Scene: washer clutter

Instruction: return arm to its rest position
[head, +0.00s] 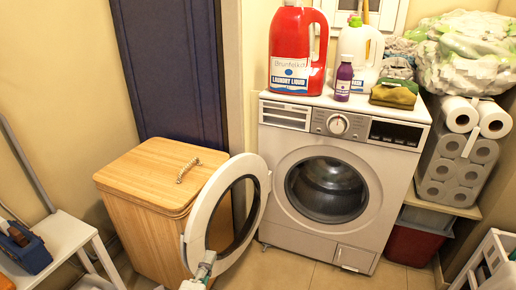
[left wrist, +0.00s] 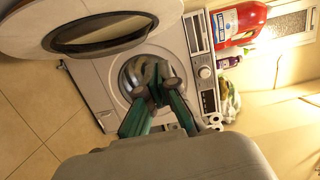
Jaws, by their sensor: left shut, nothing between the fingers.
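My left gripper (head: 206,262) shows at the bottom of the head view, in front of the lower edge of the open washer door (head: 226,215). In the left wrist view the gripper (left wrist: 158,78) has its fingers together with nothing between them. Whether it touches the door cannot be told. The washing machine (head: 300,215) stands behind with its drum opening (head: 327,189) uncovered. The door is swung open to the left, and it also shows at the top left of the left wrist view (left wrist: 22,30). My right gripper is in neither view.
A wooden hamper (head: 140,205) stands left of the door. A red detergent jug (head: 297,50), a white jug (head: 352,50) and a purple bottle (head: 343,82) stand on the washer. A white bench (head: 62,235) is at left, a white rack (head: 490,262) at lower right. Some tiled floor (head: 300,272) is clear.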

